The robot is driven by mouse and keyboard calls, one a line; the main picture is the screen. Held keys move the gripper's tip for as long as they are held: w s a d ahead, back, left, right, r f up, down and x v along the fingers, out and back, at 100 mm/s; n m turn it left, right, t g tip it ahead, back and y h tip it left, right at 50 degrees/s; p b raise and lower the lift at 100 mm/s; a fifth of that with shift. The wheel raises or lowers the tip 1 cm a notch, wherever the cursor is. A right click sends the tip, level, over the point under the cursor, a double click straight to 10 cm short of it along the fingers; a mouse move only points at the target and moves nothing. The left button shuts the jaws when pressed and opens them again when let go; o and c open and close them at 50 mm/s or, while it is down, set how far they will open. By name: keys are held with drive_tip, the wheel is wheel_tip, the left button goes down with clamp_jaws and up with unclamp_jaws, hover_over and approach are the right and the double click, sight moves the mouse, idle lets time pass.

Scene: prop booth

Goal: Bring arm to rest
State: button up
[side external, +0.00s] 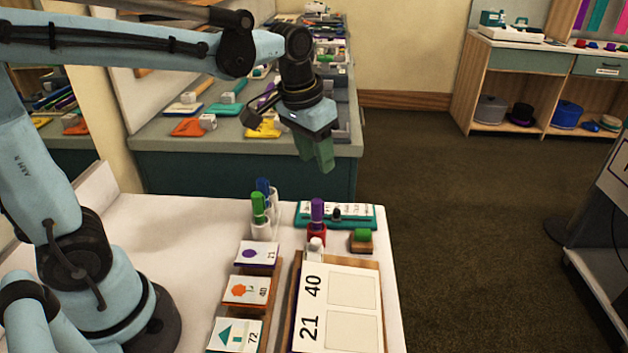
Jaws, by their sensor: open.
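My gripper (317,155) hangs from my pale blue arm in the upper middle of the side external view, fingers pointing down. It is above the far part of the white table (185,235), apart from everything on it. The green fingers overlap in this view, so the gap between them is hard to see. Nothing shows held in them.
Below stand a purple marker (317,210), a green marker (258,207) and a blue marker (263,187). Picture cards (246,290), a numbered board (338,305) and a teal tray (362,216) lie nearby. A cluttered counter (225,143) stands behind.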

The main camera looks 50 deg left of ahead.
drive_tip(key=s+a+f+t, duration=0.1)
drive_tip(key=s+f+t, duration=0.2)
drive_tip(key=s, duration=0.5)
drive_tip(key=shift+s+t, duration=0.4)
drive_tip(key=shift+t, duration=0.4)
